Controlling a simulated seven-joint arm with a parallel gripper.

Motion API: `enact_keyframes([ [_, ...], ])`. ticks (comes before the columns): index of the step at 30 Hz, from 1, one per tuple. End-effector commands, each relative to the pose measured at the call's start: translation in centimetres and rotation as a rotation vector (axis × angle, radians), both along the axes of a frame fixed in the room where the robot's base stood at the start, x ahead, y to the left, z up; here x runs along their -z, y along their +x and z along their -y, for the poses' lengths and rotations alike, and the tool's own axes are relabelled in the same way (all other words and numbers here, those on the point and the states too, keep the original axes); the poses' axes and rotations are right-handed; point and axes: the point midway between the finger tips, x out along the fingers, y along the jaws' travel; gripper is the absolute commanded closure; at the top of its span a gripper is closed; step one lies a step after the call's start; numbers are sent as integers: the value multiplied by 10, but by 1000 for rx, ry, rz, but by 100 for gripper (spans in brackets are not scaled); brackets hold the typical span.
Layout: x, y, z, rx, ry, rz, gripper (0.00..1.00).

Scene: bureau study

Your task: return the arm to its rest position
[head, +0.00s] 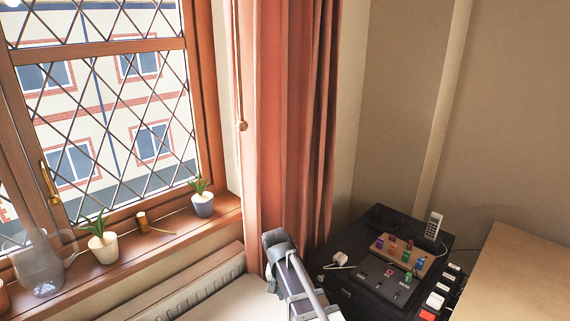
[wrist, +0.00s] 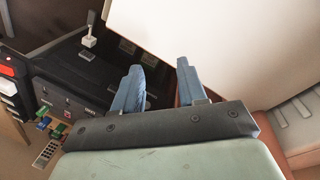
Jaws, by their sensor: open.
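My gripper (wrist: 160,68) shows in the wrist view with its two blue fingers apart. Nothing is between the fingers. A plain pale surface (wrist: 230,45) lies beyond the right finger, and a dark cabinet (wrist: 60,60) lies beyond the left one. In the head view my arm reaches up from the bottom centre, in front of the curtain and left of the dark cabinet (head: 352,298). The fingers cannot be made out in that view.
The cabinet bears a board with several coloured pieces (head: 425,262), a cordless phone (head: 433,227) and a white plug-like thing (head: 340,260). A wooden desk (head: 520,275) stands at right. The window sill (head: 125,262) holds potted plants and a glass jug (head: 42,265). Red curtains (head: 290,120) hang behind my arm.

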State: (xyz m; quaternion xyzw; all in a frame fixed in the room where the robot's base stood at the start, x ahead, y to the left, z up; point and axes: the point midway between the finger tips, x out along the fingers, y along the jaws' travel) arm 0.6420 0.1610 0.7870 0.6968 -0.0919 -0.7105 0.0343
Motion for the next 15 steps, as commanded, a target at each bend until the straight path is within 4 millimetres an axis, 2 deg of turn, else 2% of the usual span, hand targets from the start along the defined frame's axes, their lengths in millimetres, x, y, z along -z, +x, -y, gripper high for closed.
enact_keyframes([
  [1,5,4,21,31,2,-1,59],
  [6,33,6,76,105,39,-21,59],
  [15,120,-24,144,217,236,-71,59],
])
